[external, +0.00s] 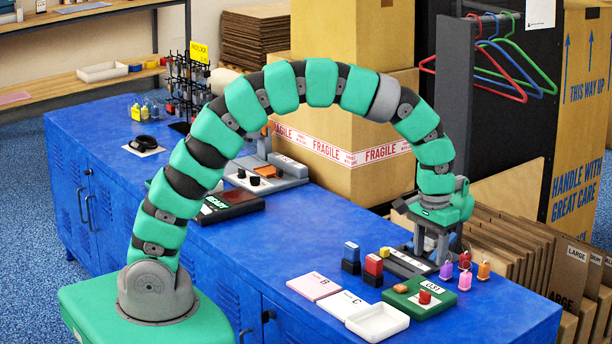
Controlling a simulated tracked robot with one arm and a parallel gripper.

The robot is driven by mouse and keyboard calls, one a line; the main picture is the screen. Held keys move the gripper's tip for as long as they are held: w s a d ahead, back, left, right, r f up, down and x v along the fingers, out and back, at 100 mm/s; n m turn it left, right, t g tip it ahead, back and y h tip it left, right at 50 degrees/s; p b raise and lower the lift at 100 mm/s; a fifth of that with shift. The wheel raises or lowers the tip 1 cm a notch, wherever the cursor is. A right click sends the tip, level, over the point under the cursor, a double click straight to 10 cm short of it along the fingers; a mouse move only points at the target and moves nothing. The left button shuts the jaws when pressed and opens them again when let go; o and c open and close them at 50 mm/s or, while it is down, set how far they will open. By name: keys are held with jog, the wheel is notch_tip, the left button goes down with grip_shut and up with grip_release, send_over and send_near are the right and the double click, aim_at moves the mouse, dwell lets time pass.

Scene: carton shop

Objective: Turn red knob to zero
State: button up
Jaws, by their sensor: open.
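A red knob (425,297) stands on a green box (400,298) near the right end of the blue bench. The box has a small white display (433,286) that seems to read 031. My gripper (436,252) points down behind the box, above a dark grey device on the bench. It is open, with no object visible between its fingers. It is apart from the red knob. The knob's pointer and scale marks are too small to read.
Red (373,270) and blue (351,257) blocks on black bases stand left of the box. A white tray (377,322) lies in front. Large cartons (352,155) stand behind. The bench's front right corner is clear.

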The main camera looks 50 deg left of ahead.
aim_at(426, 292)
notch_tip(426, 292, down, 10)
jog(key=shift+r+b, duration=0.25)
jog(key=shift+b, duration=0.3)
jog(key=c, duration=1)
